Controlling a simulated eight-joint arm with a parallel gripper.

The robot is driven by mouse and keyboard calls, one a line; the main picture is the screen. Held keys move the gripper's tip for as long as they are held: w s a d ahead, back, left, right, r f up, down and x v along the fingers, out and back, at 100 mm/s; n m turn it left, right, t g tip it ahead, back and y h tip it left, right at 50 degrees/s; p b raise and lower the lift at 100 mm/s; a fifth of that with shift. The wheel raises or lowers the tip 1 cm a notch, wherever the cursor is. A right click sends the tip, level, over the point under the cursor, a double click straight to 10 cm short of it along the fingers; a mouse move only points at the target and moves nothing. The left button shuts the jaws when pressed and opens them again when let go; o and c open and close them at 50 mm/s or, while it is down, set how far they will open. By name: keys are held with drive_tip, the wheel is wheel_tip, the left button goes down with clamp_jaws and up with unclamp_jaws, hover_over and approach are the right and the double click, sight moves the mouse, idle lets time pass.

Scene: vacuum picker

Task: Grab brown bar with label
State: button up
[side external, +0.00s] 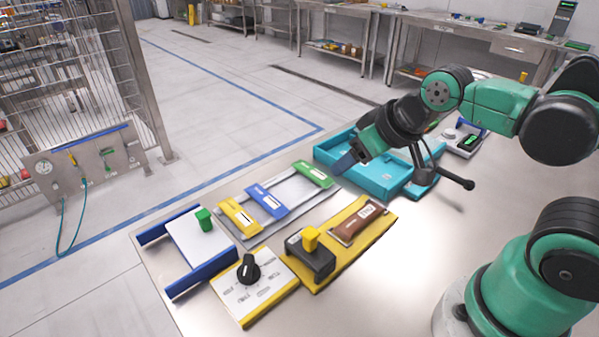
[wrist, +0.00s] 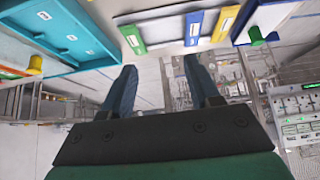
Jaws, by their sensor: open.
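The brown bar with a white label (side external: 360,223) lies on a yellow base plate (side external: 326,274), on the right part of the plate in the side view. It does not show in the wrist view. My gripper (side external: 347,161) is in the air above the back part of the table, behind and apart from the bar, near the green bar and the teal tray. In the wrist view, the two blue fingers of my gripper (wrist: 160,72) are spread with nothing between them.
A black block with a yellow knob (side external: 311,253) shares the yellow plate. Yellow, blue (side external: 266,200) and green (side external: 312,174) bars lie on a grey tray beyond it. A teal tray (side external: 338,146) stands behind. A dial panel (side external: 258,290) is in front. The table's right front is clear.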

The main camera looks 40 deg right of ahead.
drive_tip(key=o, duration=0.4)
drive_tip(key=shift+c, duration=0.2)
drive_tip(key=m+g, duration=0.7)
drive_tip(key=m, duration=0.9)
hover_over(359, 218)
drive_tip(key=f, duration=0.6)
drive_tip(key=shift+w+f, duration=0.1)
drive_tip(key=shift+w, duration=0.1)
drive_tip(key=shift+s+f+m, duration=0.1)
drive_tip(key=shift+f+m, duration=0.15)
drive_tip(key=shift+m, duration=0.45)
drive_tip(key=shift+f+m, duration=0.3)
drive_tip(key=shift+f, duration=2.55)
